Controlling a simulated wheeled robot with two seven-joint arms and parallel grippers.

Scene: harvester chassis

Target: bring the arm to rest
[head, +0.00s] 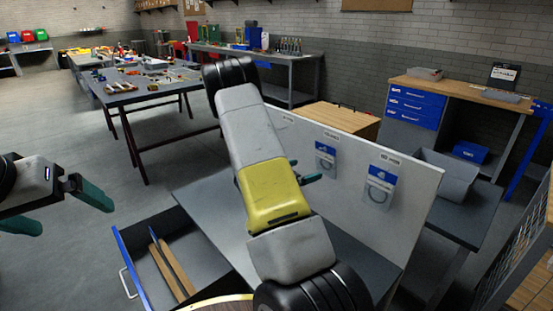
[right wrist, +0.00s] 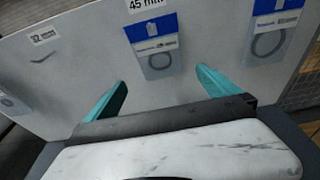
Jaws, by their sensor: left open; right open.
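My left gripper (head: 72,214) is at the left edge of the head view, open and empty, with its teal fingers apart above the floor. My right arm crosses the middle of the head view, and its links hide most of the right gripper; a teal fingertip shows beside the yellow link. In the right wrist view my right gripper (right wrist: 160,80) is open with nothing between its fingers. It faces a grey-white upright panel (head: 413,212). A bagged ring under a 45 mm label (right wrist: 157,50) hangs on the panel beyond the fingers.
An open drawer (head: 133,283) with wooden strips lies below, left of my right arm. More bagged rings (head: 380,188) hang on the panel. A dark worktable (head: 148,95) with tools stands behind, left. A wood-topped bench (head: 455,97) stands at right. The left floor is clear.

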